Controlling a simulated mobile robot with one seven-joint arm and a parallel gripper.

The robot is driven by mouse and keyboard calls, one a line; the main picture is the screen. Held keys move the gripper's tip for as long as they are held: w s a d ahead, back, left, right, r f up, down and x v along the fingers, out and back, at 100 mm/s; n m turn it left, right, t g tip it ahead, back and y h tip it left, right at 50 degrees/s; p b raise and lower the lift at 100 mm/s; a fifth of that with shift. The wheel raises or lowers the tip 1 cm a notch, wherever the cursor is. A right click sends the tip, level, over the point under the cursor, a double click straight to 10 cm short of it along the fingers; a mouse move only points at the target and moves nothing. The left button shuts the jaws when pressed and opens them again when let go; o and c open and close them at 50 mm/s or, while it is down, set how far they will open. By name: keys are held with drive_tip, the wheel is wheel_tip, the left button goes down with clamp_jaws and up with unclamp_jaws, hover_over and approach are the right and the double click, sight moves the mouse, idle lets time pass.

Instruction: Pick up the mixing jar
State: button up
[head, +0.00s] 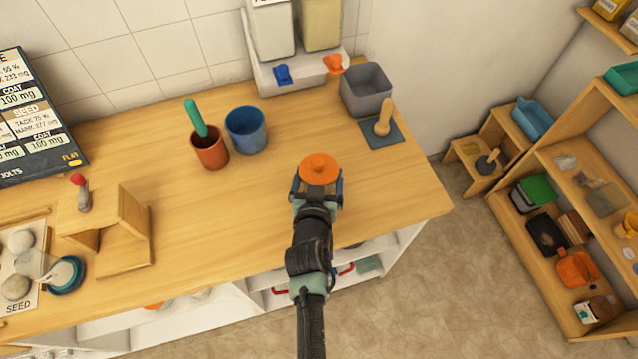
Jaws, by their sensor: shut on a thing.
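The mixing jar (319,168) shows as a round orange lid with a small raised centre, seen from above. My gripper (317,190) is shut on it, with a finger at either side just below the lid. The jar's body is mostly hidden under the lid and behind my gripper. The jar is over the right part of the wooden counter (240,215), near its front edge. I cannot tell whether its base touches the counter.
A terracotta cup (210,153) holding a green-handled tool and a blue cup (246,129) stand left of the jar. A grey bin (366,90) and a pestle-like tool on a dark pad (381,134) are behind right. A wooden stand (110,230) is at left. The counter between is clear.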

drive_tip(key=shift+c, duration=1.2)
drive_tip(key=shift+r, duration=0.15)
